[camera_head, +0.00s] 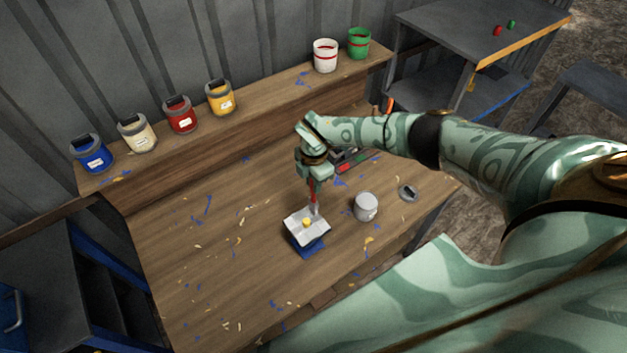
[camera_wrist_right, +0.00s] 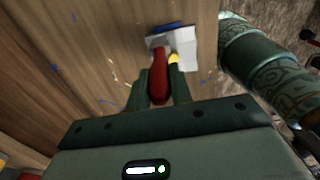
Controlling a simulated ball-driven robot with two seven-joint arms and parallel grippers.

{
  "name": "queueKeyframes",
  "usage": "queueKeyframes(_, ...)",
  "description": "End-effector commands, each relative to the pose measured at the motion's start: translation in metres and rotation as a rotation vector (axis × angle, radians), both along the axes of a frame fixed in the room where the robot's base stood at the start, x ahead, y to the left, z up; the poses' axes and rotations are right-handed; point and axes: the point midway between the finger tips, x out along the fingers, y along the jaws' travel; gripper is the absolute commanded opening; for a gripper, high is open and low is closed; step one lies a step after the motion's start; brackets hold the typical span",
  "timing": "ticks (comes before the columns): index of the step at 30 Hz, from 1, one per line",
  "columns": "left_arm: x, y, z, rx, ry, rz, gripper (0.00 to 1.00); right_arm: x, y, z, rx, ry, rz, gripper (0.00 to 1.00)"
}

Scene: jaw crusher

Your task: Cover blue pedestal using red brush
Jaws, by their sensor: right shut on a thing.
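My right gripper (camera_head: 314,176) is above the workbench, shut on the red brush (camera_head: 313,192). The brush points down, and its pale lower end is at the far right edge of a pale, angular piece (camera_head: 296,236); I cannot tell if they touch. This piece lies over the blue pedestal (camera_head: 311,250), whose blue shows only along the front. A small yellow item (camera_head: 306,223) is on the pale piece. In the right wrist view, the red brush handle (camera_wrist_right: 159,72) sits between the right gripper's fingers (camera_wrist_right: 158,88), with the pale piece (camera_wrist_right: 187,50) beyond. My left gripper is out of view.
A grey can (camera_head: 366,207) stands right of the pedestal, near a small dark-and-grey item (camera_head: 408,193). Blue (camera_head: 93,155), cream (camera_head: 137,134), red (camera_head: 180,116) and yellow (camera_head: 220,99) paint cans line the back shelf, with white (camera_head: 325,56) and green (camera_head: 359,44) buckets.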

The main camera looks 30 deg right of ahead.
Motion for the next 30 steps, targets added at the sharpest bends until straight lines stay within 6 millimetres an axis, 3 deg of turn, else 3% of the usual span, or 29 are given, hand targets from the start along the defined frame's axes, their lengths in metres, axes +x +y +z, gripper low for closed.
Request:
queueKeyframes(19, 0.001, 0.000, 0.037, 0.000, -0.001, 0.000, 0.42, -0.029, -0.002, 0.004, 0.001, 0.002, 0.001, 0.00)
queueKeyframes(30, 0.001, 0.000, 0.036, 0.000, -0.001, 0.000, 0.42, -0.047, -0.004, 0.000, 0.000, 0.002, 0.001, 0.00)
